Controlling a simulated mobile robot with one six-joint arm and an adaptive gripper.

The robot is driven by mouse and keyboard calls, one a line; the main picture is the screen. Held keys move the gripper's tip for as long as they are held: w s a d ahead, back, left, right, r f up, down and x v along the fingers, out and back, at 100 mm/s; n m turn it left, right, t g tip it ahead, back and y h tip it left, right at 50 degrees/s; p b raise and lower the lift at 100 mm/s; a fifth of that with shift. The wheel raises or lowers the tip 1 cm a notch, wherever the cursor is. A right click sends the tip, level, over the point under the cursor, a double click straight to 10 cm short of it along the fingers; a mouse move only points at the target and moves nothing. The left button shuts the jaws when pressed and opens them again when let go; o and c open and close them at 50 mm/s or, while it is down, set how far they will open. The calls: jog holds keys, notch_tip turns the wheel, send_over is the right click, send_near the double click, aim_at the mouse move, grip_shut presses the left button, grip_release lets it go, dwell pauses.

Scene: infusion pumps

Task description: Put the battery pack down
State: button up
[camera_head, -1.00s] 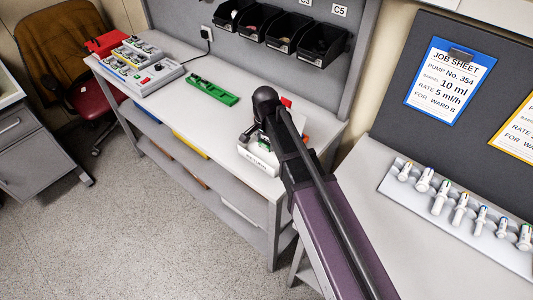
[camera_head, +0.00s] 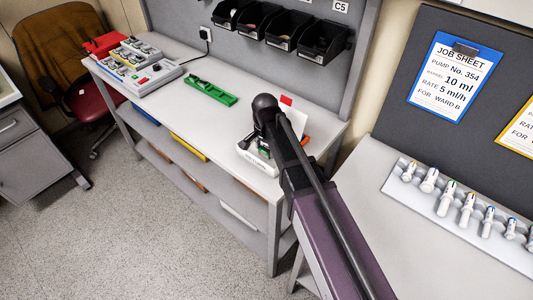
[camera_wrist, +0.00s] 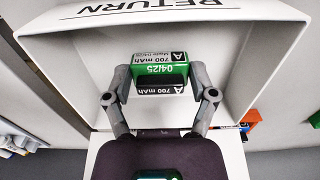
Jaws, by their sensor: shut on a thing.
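I cannot tell whether the pack touches the tray floor. In the head view the white tray (camera_head: 257,162) stands near the bench's front edge. My arm hides most of the gripper and pack there.
A green board (camera_head: 210,90) and a grey device (camera_head: 150,78) lie left on the bench (camera_head: 205,125). Black bins (camera_head: 277,30) hang behind it. A white card (camera_head: 291,122) stands near the tray. The bench between tray and green board is clear.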

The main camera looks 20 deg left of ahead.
aim_at(265, 147)
jog(key=shift+f, duration=0.25)
jog(key=o, duration=1.2)
jog(key=shift+r, duration=0.15)
notch_tip(265, 147, up, 12)
jog(key=p, duration=1.2)
dwell(0.6)
jog(key=s+d+n, duration=0.1)
jog(key=s+d, duration=0.1)
jog(key=d, duration=1)
jog(key=s+d+n, duration=0.1)
jog(key=d+n, duration=0.1)
jog(key=d, duration=1)
jog(key=s+d+n, duration=0.1)
jog(key=s+d, duration=0.1)
jog(key=d, duration=1.1)
jog(key=shift+s+n, duration=0.3)
